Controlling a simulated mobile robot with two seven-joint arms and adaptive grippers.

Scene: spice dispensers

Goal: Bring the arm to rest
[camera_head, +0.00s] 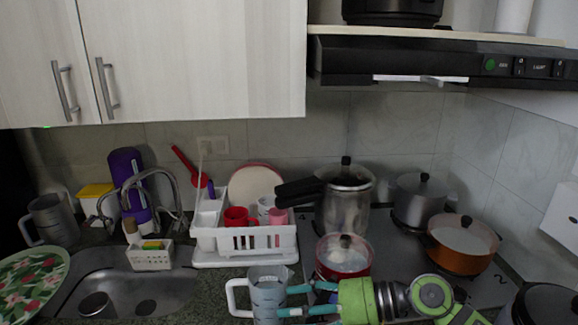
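My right gripper (285,301) comes in from the lower right, with a green body and teal fingers. Its two fingers point left and stand apart, with a gap between them. The fingertips overlap the right side of a grey jug (267,287) with a white handle, at the front edge of the view. I cannot tell whether they touch it. The jug stands upright and its base is cut off by the frame. My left gripper is not in view.
Behind the jug is a white dish rack (243,257) with cups. A red pan (344,270), a pressure cooker (346,205) and an orange pot (462,258) stand on the stove at right. A sink (175,292) and floral plate (30,283) are at left. A range hood (430,60) hangs above.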

